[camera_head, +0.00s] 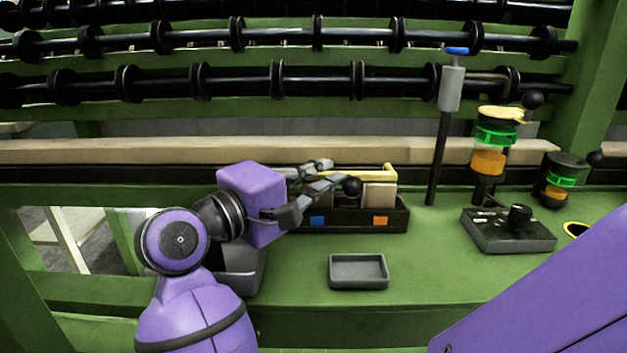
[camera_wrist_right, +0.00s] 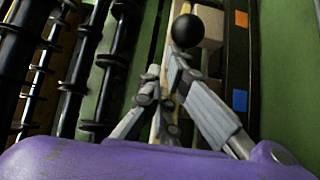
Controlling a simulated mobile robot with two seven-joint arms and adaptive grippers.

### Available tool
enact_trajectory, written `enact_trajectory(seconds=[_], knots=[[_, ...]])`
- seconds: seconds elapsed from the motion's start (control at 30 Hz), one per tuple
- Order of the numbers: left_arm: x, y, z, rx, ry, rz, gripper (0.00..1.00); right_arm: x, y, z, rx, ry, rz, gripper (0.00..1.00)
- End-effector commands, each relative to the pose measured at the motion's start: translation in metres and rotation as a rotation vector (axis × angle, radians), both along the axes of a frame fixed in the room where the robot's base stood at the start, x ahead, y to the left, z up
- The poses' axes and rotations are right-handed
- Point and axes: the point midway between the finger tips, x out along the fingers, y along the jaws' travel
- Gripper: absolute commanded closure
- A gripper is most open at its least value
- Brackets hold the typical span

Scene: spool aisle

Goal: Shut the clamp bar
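A yellow clamp bar (camera_head: 378,172) lies along the back of a black tray-like holder (camera_head: 345,222) with blue and orange labels. A black ball knob (camera_head: 352,186) shows in front of the bar; how it joins the bar is hidden. My right gripper (camera_head: 334,172) reaches in from the left at the knob, its fingers apart. In the right wrist view the knob (camera_wrist_right: 199,32) sits just beyond the fingertips (camera_wrist_right: 163,66), close to the right-hand finger. The yellow bar (camera_wrist_right: 157,128) shows between the fingers. Contact cannot be told. My left gripper is out of view.
An empty grey tray (camera_head: 358,284) lies in front of the holder. A grey bin (camera_head: 240,272) is partly behind my arm. Black rollers cross the back.

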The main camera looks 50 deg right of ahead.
Motion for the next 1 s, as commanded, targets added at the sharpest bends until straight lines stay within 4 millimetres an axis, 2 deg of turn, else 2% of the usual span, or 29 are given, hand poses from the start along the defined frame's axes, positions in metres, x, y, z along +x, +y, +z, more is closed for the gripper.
enact_trajectory(seconds=[0.17,0.7,0.87,1.0], knots=[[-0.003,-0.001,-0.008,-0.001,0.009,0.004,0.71,-0.004,0.002,-0.002,-0.001,-0.001,-0.005,1.0],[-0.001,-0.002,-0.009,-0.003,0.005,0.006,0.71,-0.005,0.002,-0.001,0.001,-0.001,-0.008,1.0],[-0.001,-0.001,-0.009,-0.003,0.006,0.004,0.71,-0.004,0.002,0.017,0.001,-0.005,-0.007,1.0],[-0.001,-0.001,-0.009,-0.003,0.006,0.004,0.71,-0.003,0.002,0.045,0.002,-0.006,-0.004,1.0]])
